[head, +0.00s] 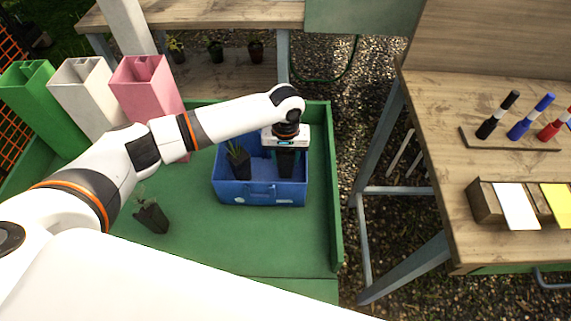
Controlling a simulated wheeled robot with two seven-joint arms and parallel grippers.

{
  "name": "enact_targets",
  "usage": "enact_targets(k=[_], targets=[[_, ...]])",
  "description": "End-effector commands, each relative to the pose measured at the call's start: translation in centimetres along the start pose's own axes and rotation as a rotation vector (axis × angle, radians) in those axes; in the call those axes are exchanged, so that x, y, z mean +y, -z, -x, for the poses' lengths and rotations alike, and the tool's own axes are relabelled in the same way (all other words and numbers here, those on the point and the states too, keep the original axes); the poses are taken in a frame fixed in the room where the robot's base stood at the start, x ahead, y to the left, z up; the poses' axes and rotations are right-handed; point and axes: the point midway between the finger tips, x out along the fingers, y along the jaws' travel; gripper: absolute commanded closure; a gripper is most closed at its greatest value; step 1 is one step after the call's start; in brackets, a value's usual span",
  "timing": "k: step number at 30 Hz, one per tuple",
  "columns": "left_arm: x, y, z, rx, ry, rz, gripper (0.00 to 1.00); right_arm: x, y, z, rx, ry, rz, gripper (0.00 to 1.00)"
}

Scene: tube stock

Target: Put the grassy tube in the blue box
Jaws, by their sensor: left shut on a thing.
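The blue box (262,194) stands on the green tray floor. A dark tube with spiky, grass-like green leaves (238,162) stands a little tilted in the left part of the box. My left gripper (286,156) reaches down into the right part of the box. It is shut on a dark tube (286,165); the gripper hides its top, so I cannot tell what plant it holds. My right gripper is not in view.
Green (35,98), white (88,95) and pink (147,88) tall containers stand behind my left arm. A wooden table (440,150) at right holds several markers and cards. Several potted plants stand on a shelf at the back. The green floor before the box is clear.

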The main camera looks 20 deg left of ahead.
Motion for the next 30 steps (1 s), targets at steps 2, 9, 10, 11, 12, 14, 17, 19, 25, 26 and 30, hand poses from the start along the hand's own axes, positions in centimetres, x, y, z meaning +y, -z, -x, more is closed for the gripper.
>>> enact_targets(k=[2, 9, 10, 11, 12, 14, 17, 19, 25, 26, 30], targets=[[0.0, 0.1, -1.0, 0.002, -0.002, -0.001, 0.82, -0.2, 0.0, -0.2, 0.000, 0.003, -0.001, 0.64], [0.0, 0.1, -3.5, 0.000, -0.001, 0.000, 0.82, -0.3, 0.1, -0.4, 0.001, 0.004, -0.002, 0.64], [0.0, 0.0, -3.5, 0.000, 0.000, -0.001, 0.82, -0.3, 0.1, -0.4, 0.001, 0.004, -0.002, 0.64], [0.0, 0.0, -3.4, 0.000, 0.000, -0.001, 0.82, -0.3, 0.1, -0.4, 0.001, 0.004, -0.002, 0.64], [0.0, 0.0, -3.4, 0.000, 0.000, -0.001, 0.82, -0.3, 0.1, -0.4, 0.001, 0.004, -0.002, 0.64], [0.0, 0.1, -3.4, 0.000, 0.000, -0.001, 0.82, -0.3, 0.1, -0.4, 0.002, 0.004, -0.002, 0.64], [0.0, 0.1, -3.6, 0.001, 0.000, 0.000, 0.82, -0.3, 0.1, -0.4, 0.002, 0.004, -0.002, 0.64], [0.0, 0.1, -3.7, 0.001, 0.000, 0.000, 0.52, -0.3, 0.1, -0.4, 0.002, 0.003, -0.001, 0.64], [0.0, 0.1, -3.7, 0.001, -0.001, -0.001, 0.34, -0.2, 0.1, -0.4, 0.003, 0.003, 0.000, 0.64], [0.0, 0.1, -3.7, 0.001, -0.001, -0.001, 0.34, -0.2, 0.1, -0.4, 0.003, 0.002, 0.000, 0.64], [0.0, 0.1, -3.6, 0.001, -0.001, -0.001, 0.34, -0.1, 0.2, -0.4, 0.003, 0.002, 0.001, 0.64]])
